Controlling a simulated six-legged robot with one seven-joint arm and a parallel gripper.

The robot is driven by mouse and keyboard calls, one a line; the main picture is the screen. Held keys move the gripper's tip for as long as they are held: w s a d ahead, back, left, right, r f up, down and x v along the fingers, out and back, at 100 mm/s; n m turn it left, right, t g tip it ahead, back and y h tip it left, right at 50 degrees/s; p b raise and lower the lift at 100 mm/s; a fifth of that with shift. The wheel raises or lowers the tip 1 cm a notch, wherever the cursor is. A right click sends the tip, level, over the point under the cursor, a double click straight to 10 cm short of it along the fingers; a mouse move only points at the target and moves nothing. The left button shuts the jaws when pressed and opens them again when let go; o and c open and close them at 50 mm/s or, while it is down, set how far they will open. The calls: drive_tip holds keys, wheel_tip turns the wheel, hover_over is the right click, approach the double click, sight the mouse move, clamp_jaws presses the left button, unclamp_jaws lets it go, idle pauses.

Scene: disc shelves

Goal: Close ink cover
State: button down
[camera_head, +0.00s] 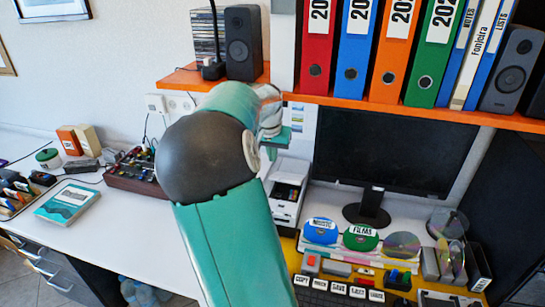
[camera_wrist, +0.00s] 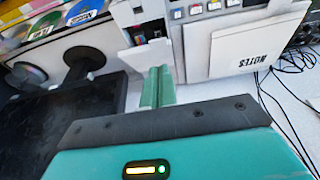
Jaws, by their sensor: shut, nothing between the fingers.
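The white printer (camera_head: 288,188) stands on the desk behind and to the right of my arm. In the wrist view, its white body (camera_wrist: 120,12) is at the top, with a small open compartment showing coloured ink cartridges (camera_wrist: 148,35). The ink cover (camera_wrist: 140,59) is a white flap tilted outward below that opening. My gripper (camera_wrist: 157,72) is shut and empty, its green fingers right at the flap; I cannot tell if they touch it. In the head view, my arm hides most of the gripper.
A monitor (camera_head: 390,150) stands right of the printer, beneath an orange shelf (camera_head: 430,114) with binders. Discs (camera_head: 361,237) stand in front of the monitor. In the wrist view, a white panel marked NOTES (camera_wrist: 245,45) and dark cables (camera_wrist: 285,95) are at the right.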

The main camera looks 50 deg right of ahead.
sight(273, 178)
drive_tip(key=x, duration=0.7)
drive_tip(key=shift+d+f, duration=0.1)
drive_tip(key=shift+f, duration=0.3)
drive_tip(key=shift+f, duration=0.1)
drive_tip(key=shift+s+a+f+h, duration=0.2)
drive_tip(key=shift+a+f+h, duration=0.3)
drive_tip(key=shift+a+f, duration=0.15)
drive_tip(key=shift+t+h, duration=0.5)
drive_tip(key=shift+h, duration=0.4)
drive_tip(key=f, duration=0.1)
drive_tip(key=a+f, duration=0.1)
drive_tip(key=f, duration=0.1)
drive_tip(key=s+a+f, duration=0.1)
drive_tip(key=f, duration=0.1)
drive_tip(key=shift+s+a+f, duration=0.1)
drive_tip(key=shift+a+f, duration=0.1)
drive_tip(key=shift+f, duration=0.3)
drive_tip(key=shift+s+a+f, duration=0.1)
drive_tip(key=shift+a+f, duration=0.05)
drive_tip(key=shift+f, duration=0.35)
drive_tip(key=shift+f, duration=0.15)
